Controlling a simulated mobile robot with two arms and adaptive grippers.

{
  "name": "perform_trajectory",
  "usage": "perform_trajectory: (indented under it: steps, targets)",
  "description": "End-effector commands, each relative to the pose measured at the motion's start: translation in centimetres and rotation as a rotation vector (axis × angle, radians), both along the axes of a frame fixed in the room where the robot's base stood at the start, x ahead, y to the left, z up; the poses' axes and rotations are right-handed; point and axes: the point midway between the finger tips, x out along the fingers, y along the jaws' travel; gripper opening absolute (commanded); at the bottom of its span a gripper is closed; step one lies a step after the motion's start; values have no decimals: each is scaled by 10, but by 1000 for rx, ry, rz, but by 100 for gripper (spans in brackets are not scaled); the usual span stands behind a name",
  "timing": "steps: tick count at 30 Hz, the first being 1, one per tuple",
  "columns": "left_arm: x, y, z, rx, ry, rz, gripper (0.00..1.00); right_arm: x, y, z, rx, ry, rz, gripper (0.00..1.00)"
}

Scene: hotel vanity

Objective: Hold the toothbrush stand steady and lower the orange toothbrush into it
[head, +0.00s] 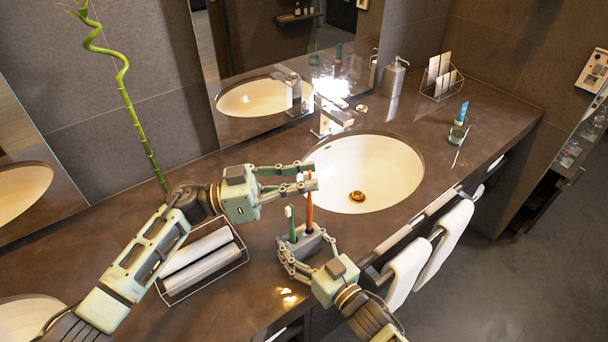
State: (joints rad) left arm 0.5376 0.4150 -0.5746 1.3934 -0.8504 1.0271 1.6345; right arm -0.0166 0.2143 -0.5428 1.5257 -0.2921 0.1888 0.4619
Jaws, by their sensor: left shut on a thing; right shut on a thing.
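The grey toothbrush stand (302,241) is on the brown counter just in front of the sink. A green toothbrush (291,224) with a pale head stands upright in its left part. My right gripper (304,259) is shut on the stand from the front, its fingers at the stand's sides. My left gripper (308,178) is above the stand and shut on the orange toothbrush (310,213). The orange toothbrush hangs nearly upright, its lower end at the top of the stand's right part. I cannot tell whether that end is inside an opening.
The white sink (385,175) with its faucet (328,118) lies behind the stand. A wire tray (161,291) with rolled white towels is left of it. White towels (408,268) hang at the front edge.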

Motion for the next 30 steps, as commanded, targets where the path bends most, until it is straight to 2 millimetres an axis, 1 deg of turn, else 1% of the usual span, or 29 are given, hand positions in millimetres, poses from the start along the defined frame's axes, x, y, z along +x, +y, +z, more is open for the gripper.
perform_trajectory:
  steps: [21,30]
  targets:
    - [-1,0,-46,6,5,-1,0,0,0,0,1,-1,0,38]
    - [-1,0,-54,2,1,-1,0,0,0,0,0,-1,0,38]
